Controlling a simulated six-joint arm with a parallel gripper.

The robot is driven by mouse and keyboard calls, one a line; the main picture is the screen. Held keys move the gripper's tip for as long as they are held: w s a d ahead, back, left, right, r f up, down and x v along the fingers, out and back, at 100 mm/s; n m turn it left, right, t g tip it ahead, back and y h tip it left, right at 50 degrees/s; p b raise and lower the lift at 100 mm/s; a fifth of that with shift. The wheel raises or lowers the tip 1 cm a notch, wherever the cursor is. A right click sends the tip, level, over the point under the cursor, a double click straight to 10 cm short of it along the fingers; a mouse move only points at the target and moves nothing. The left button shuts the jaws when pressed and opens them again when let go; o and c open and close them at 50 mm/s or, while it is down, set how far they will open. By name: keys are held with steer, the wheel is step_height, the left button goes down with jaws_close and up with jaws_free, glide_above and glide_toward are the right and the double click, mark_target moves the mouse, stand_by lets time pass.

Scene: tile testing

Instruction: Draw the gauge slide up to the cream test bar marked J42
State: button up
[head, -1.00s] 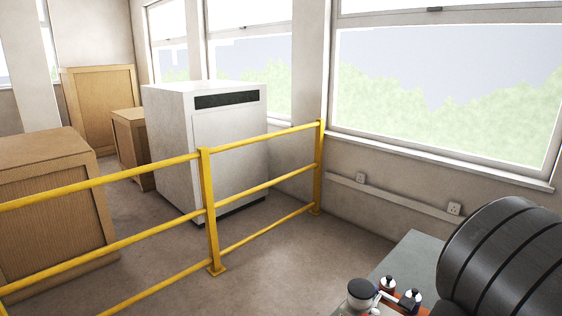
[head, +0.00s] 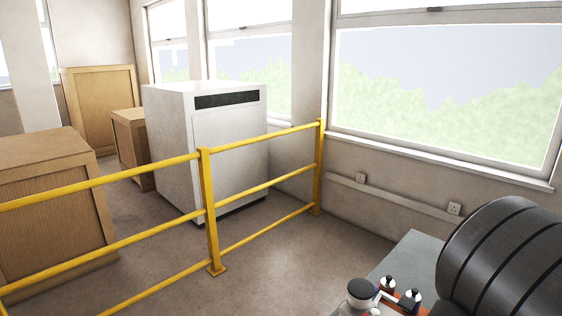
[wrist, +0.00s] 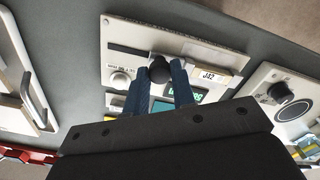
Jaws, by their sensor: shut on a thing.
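The gauge slide shows in the wrist view as a dark round knob (wrist: 160,71) on a pale carrier, at a long dark slot in a white panel (wrist: 118,33). My gripper (wrist: 159,76) has its two blue fingers on either side of the knob and is shut on it. A small cream bar (wrist: 209,74) with a black-lettered label sits on the same panel, right of the knob. Its label looks like J42 or J32; I cannot tell which. A gap shows between the slide and the bar. The gripper's dark body hides the panel's lower part, and a green display is partly covered.
The head view shows a yellow rail (head: 208,210), a white cabinet (head: 205,145) and wooden crates (head: 50,210), away from the bench.

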steer(key=o, duration=0.8)
steer(key=shift+r, duration=0.1)
steer(key=shift+r, duration=2.95)
steer(key=shift+f, duration=0.1)
steer(key=shift+f, duration=2.95)
